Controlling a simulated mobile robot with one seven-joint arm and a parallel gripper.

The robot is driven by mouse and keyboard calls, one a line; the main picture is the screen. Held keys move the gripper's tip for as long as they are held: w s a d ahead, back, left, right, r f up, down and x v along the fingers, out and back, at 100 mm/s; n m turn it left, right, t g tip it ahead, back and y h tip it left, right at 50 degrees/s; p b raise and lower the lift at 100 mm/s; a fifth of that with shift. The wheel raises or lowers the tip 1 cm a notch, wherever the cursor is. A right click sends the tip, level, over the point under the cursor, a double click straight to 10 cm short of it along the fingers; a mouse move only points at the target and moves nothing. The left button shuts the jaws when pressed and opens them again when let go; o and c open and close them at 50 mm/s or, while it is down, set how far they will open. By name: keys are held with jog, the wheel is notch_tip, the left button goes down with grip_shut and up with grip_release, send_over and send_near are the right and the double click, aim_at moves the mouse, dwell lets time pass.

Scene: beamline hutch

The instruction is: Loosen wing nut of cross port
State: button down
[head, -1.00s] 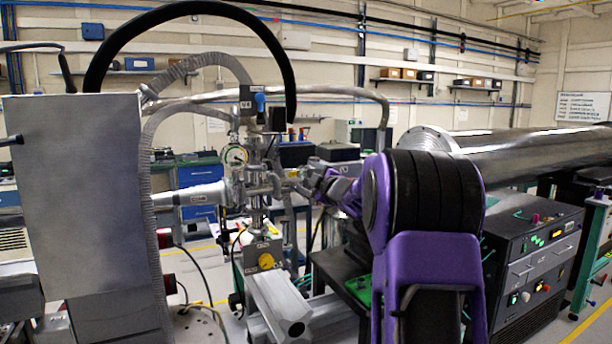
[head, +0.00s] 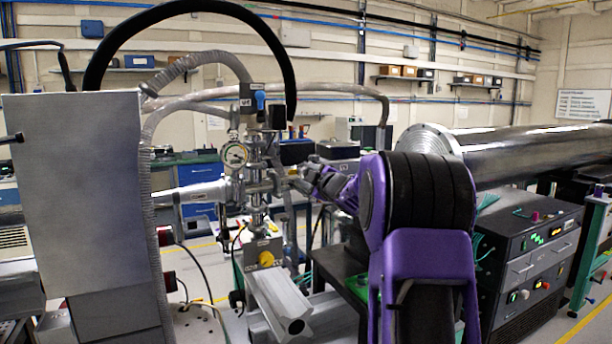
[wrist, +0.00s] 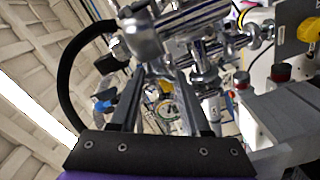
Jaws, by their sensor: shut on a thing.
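The steel cross port (head: 257,186) stands in the middle of the head view, with a round dial gauge (head: 236,155) at its left and a valve with a blue handle (head: 260,101) above. My gripper (head: 288,177) reaches in from the right and meets the cross's right-hand port. In the wrist view my gripper (wrist: 162,72) has its two dark fingers reaching up to the shiny port body (wrist: 146,38), their tips closed on a small metal part there. This fits the wing nut, but the fingers and the port hide most of it and its outline is not clear.
A grey cabinet (head: 75,190) stands close on the left. A thick black hose (head: 165,12) arches over the cross. A grey frame beam (head: 280,305) with a yellow knob (head: 265,258) above it lies below. An instrument rack (head: 530,260) and a large steel tube (head: 530,150) are at the right.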

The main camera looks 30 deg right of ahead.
jog(key=shift+f+n+b, duration=0.25)
jog(key=shift+n+b, duration=0.45)
jog(key=shift+b, duration=0.15)
jog(key=n+b, duration=0.2)
jog(key=n, duration=0.1)
jog(key=shift+r, duration=0.25)
jog(key=shift+c, duration=1.8)
grip_release()
jog(key=s+b, duration=0.1)
jog(key=s, duration=1.6)
jog(key=shift+s, duration=0.2)
